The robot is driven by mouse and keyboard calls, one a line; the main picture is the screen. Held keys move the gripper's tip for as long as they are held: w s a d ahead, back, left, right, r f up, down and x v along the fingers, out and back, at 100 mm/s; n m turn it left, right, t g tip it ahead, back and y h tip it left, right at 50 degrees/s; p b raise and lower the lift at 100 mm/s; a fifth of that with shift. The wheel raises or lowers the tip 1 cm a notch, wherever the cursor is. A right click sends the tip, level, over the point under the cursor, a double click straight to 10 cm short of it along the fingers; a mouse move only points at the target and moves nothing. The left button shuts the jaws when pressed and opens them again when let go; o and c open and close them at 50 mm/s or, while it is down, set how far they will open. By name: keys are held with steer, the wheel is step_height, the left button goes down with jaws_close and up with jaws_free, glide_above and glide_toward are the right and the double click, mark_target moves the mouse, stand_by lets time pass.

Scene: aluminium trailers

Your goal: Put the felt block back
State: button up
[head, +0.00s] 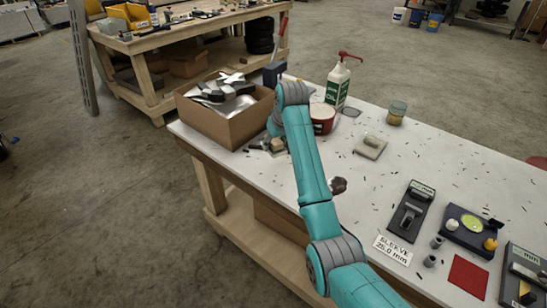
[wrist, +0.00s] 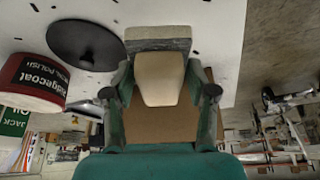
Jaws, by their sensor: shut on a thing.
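My gripper (head: 268,146) is low over the left end of the white workbench, beside the cardboard box. In the wrist view my gripper (wrist: 160,93) has its two fingers closed on the sides of the felt block (wrist: 159,78), a cream body with a grey layer at its far end. The block also shows as a small tan piece in the head view (head: 278,145). Whether it touches the bench I cannot tell. A flat grey-beige pad (head: 370,148) with a small raised piece on top lies further right on the bench.
An open cardboard box (head: 228,108) of metal parts stands close behind my gripper. A red tin (head: 322,119), a pump bottle (head: 338,84) and a jar (head: 396,113) stand at the back. Dark tool trays (head: 411,211) lie right. Scattered dark shavings cover the otherwise open bench middle.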

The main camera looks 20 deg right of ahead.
mark_target(279, 147)
steer(key=shift+f, duration=3.55)
steer(key=shift+f, duration=0.1)
steer(key=o, duration=1.2)
steer(key=v, duration=1.2)
